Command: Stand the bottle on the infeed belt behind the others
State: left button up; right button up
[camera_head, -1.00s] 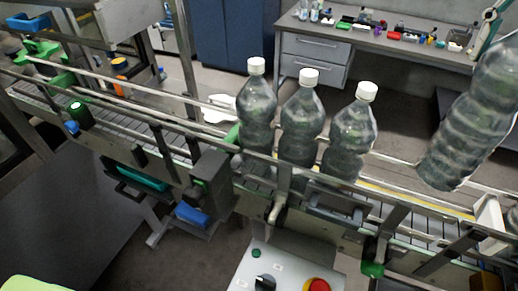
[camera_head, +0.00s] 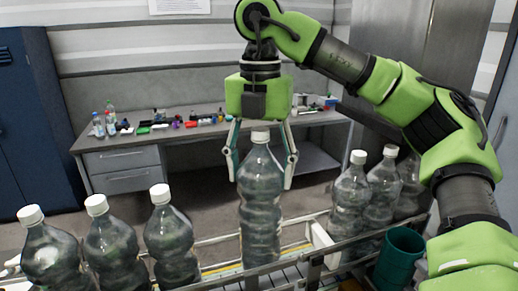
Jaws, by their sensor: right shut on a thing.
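My right gripper (camera_head: 261,178) comes down from above and is shut on a clear ribbed bottle with a white cap (camera_head: 262,215), its fingers on both sides of the upper part. The bottle is upright over the infeed belt (camera_head: 290,272); I cannot tell whether its base touches the belt. Three similar capped bottles stand in a row to its left: the nearest to it (camera_head: 171,245), a middle one (camera_head: 113,252) and a far-left one (camera_head: 50,258). A gap separates them from the held bottle. My left gripper is not in view.
Rails (camera_head: 217,240) run along the belt. A white upright plate (camera_head: 320,240) is right of the held bottle. More bottles (camera_head: 350,200) stand beyond it, near a teal cup-like container (camera_head: 398,258). A workbench (camera_head: 120,143) with small items is behind.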

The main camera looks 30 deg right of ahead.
aim_at(260, 149)
notch_tip(260, 149, down, 2)
jog(key=shift+s+a+f, duration=0.1)
jog(key=shift+s+f, duration=0.05)
jog(key=shift+f, duration=2.7)
jog(key=shift+f, duration=0.15)
jog(key=o, duration=2.1)
notch_tip(260, 149, up, 12)
jog(key=shift+r, duration=0.1)
